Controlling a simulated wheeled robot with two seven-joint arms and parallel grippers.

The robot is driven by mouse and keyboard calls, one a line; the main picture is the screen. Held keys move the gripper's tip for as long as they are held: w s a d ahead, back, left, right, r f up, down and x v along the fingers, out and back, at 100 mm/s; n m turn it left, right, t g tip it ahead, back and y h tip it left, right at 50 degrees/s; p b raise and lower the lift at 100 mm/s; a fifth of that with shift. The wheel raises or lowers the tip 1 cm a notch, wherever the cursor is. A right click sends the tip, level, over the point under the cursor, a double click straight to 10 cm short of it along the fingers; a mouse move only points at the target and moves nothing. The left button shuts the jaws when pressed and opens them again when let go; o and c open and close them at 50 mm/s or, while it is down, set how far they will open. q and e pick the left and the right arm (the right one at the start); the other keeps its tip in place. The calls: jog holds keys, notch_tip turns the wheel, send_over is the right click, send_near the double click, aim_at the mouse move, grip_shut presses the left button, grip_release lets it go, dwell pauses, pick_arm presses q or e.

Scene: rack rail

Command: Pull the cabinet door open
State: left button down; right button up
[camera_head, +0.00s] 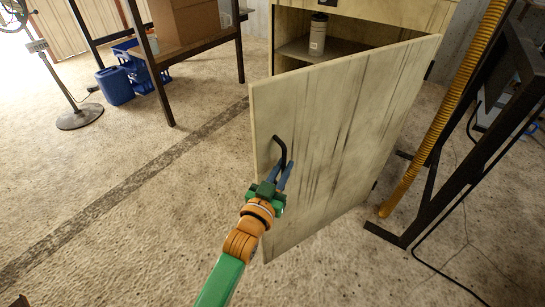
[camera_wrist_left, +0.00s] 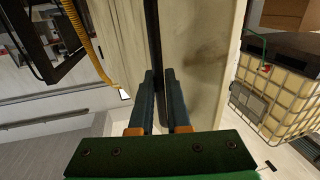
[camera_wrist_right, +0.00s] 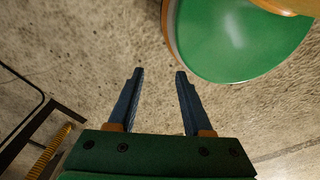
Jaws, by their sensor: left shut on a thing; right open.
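The cabinet door (camera_head: 340,140) is pale, worn wood and stands swung open toward me, hinged on its right side. Its black handle (camera_head: 280,150) is near the door's left edge; it also shows in the left wrist view (camera_wrist_left: 151,40) as a dark bar. My left gripper (camera_head: 284,172) is shut on the handle; its blue fingers close around the bar in the left wrist view (camera_wrist_left: 159,78). Behind the door, the cabinet (camera_head: 285,25) shows an open interior with a shelf. My right gripper (camera_wrist_right: 157,75) is open and empty above the floor.
A grey canister (camera_head: 318,34) stands on the cabinet shelf. A yellow corrugated hose (camera_head: 445,120) and a black metal frame (camera_head: 480,150) stand right of the door. A dark table with a cardboard box (camera_head: 185,28) and blue containers (camera_head: 115,86) are at the back left. The floor left of the door is clear.

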pick_arm(q)
jog(key=shift+s+d+r, duration=0.15)
jog(key=shift+s+d, duration=0.25)
jog(key=c, duration=0.9)
grip_release()
jog(key=shift+d, duration=0.15)
jog(key=v, duration=0.7)
jog(key=shift+p, duration=0.4)
